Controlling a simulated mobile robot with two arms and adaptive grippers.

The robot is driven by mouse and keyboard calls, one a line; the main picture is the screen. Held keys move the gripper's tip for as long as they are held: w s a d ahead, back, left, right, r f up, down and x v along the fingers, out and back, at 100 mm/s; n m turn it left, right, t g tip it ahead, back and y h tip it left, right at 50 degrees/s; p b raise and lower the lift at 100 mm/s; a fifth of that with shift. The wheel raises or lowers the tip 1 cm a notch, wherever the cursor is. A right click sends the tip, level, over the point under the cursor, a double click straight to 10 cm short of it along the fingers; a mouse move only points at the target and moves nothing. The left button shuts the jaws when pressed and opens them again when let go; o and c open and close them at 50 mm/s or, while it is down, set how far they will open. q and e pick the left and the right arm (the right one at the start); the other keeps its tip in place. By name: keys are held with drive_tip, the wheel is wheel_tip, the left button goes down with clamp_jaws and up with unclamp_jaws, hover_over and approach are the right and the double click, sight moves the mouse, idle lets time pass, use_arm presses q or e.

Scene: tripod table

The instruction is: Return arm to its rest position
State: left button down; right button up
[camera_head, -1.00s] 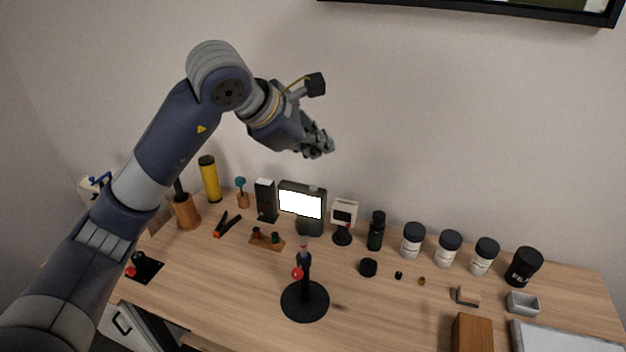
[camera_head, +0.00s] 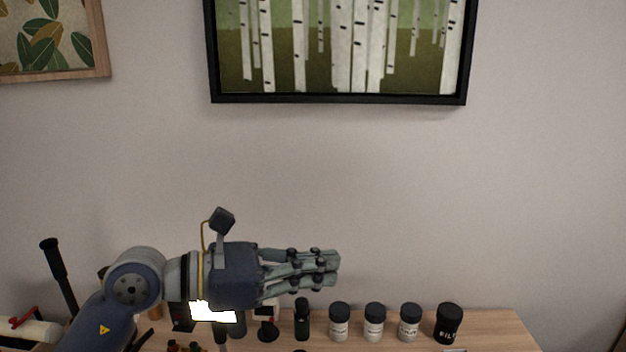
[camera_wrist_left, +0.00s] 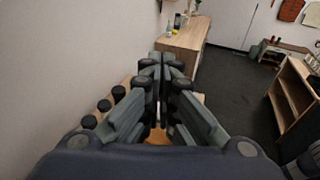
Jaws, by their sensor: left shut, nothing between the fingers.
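My left arm comes in from the lower left in the head view. Its gripper (camera_head: 325,270) points right, in front of the wall and above the back of the table (camera_head: 490,325). The gripper is shut and empty; its fingers also meet in the left wrist view (camera_wrist_left: 165,75). My right gripper is not in view.
Several black-capped jars, among them a white one (camera_head: 374,322), and a black canister (camera_head: 449,322) stand below and right of the gripper. A lit screen (camera_head: 213,312) is partly hidden behind my arm. Framed pictures (camera_head: 340,50) hang above. The wall area right of the gripper is clear.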

use_arm(q)
wheel_tip(320, 180, up, 5)
drive_tip(key=s+n+h, duration=0.3)
drive_tip(key=n+h, duration=0.1)
drive_tip(key=h, duration=0.1)
drive_tip(key=w+a+n+t+y, duration=0.4)
drive_tip(key=a+n+t+y, duration=0.5)
drive_tip(key=n+t, duration=1)
drive_tip(key=a+f+n+g+y, duration=0.4)
drive_tip(key=a+f+n+y, duration=0.3)
drive_tip(key=f+n, duration=0.45)
drive_tip(key=a+f+n+g+y, duration=0.4)
drive_tip(key=a+f+n+y, duration=0.35)
drive_tip(key=f+n, duration=0.4)
drive_tip(key=s+d+f+n+g+h, duration=0.3)
drive_tip(key=s+f+g, duration=1)
drive_tip(key=s+f, duration=1.1)
wheel_tip(320, 180, down, 27)
drive_tip(key=s+b, duration=0.1)
drive_tip(key=b, duration=0.1)
drive_tip(key=s+a+f+g+b, duration=0.2)
drive_tip(key=s+a+f, duration=0.1)
drive_tip(key=s+f, duration=1.4)
drive_tip(key=shift+s+a+f+m+b, duration=0.2)
drive_tip(key=shift+a+f+m+b, duration=0.15)
drive_tip(key=shift+f, duration=0.5)
